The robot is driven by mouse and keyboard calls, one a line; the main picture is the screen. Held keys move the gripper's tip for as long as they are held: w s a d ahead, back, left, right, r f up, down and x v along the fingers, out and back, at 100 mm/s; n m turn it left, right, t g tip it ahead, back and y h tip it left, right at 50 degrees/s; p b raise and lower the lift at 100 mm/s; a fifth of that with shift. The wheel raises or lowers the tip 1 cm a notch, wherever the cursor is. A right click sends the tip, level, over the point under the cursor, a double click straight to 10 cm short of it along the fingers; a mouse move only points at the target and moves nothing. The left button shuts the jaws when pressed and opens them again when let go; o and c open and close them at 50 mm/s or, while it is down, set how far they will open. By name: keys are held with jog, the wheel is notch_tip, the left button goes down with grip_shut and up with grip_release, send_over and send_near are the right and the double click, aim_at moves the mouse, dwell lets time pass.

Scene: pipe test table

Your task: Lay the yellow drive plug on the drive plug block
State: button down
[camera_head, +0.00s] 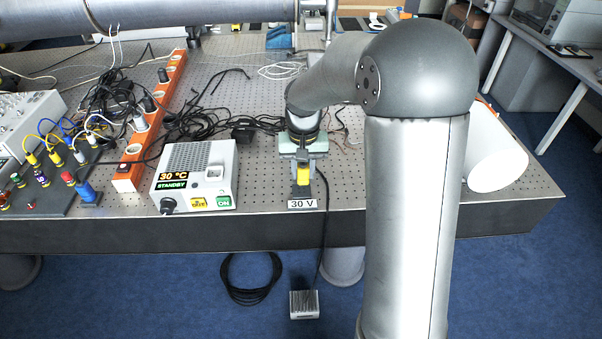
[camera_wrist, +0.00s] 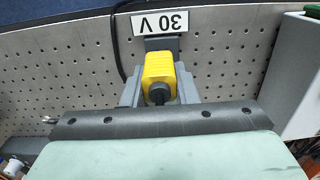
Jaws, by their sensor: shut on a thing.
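The yellow drive plug (camera_head: 303,176) is between the grey fingers of my gripper (camera_head: 303,163), near the front edge of the table. In the wrist view the yellow plug (camera_wrist: 158,68) has a finger on each side, and its black end points toward the camera. A dark grey block (camera_wrist: 163,44) shows just past the plug, beside the "30 V" label; I take it for the drive plug block. It also shows in the head view (camera_head: 300,191). The plug hides part of the block, so I cannot tell whether they touch.
A control box (camera_head: 196,178) reading 30 °C and STANDBY stands left of my gripper. The "30 V" label (camera_head: 302,204) lies at the table's front edge. A black cable (camera_head: 325,215) hangs over the edge toward a small grey box (camera_head: 304,304) on the floor.

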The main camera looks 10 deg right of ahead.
aim_at(302, 179)
jog(key=shift+w+f, duration=0.4)
jog(key=shift+f, duration=0.05)
jog(key=shift+w+f+p, duration=0.15)
jog(key=shift+f+p, duration=0.15)
jog(key=shift+f, duration=1.45)
jog(key=shift+f, duration=0.1)
jog(key=shift+f, duration=0.2)
jog(key=c, duration=1.1)
grip_release()
jog(key=shift+r, duration=0.15)
jog(key=shift+c, duration=0.2)
